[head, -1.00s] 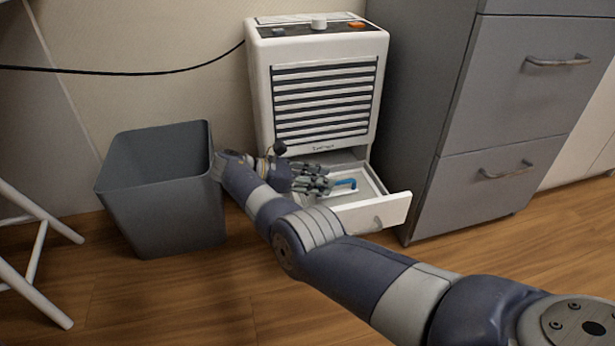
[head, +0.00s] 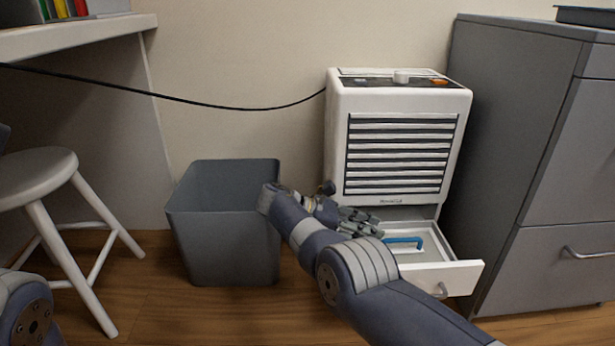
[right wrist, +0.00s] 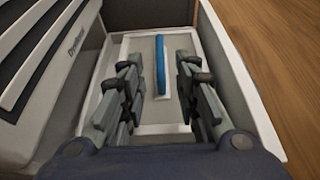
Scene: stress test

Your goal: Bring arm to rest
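My right arm reaches from the bottom right to the white appliance's open drawer. My right gripper (head: 370,222) is at the left part of the drawer (head: 462,275). I cannot tell whether the fingers touch the tray. A bit of my left arm shows at the lower left; its gripper is out of view.
The white appliance (head: 400,205) stands against the wall. A grey bin (head: 225,245) is left of it, close to my right forearm. A grey cabinet (head: 550,180) is on the right. A white stool (head: 35,180) stands left. A black cable (head: 230,106) hangs along the wall.

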